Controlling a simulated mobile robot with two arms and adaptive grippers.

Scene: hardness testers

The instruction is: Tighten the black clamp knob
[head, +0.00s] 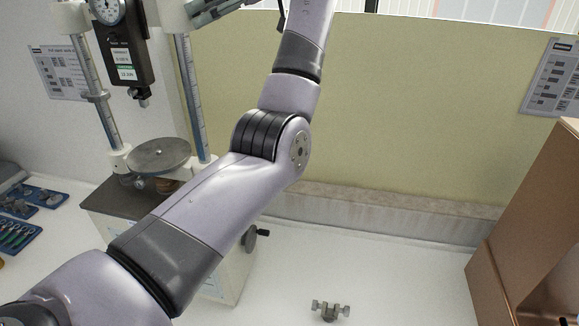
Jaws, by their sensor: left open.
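The tester stands at the left with two pale columns, a dial gauge (107,9) on a black head (125,55), and a round metal plate (159,154). A black knob with a short handle (262,233) sticks out of the right side of its base; I cannot tell whether this is the clamp knob. My left arm crosses the view and hides part of the base. My left gripper (205,13) shows only partly at the top edge, by the top of the right column, open; I cannot tell whether it touches the column. My right gripper is not seen.
A small metal fixture (330,310) lies on the white bench (390,285) at the front. A brown box-like stand (530,230) is at the right. Blue trays (38,196) with small parts lie at the far left. The bench between fixture and stand is clear.

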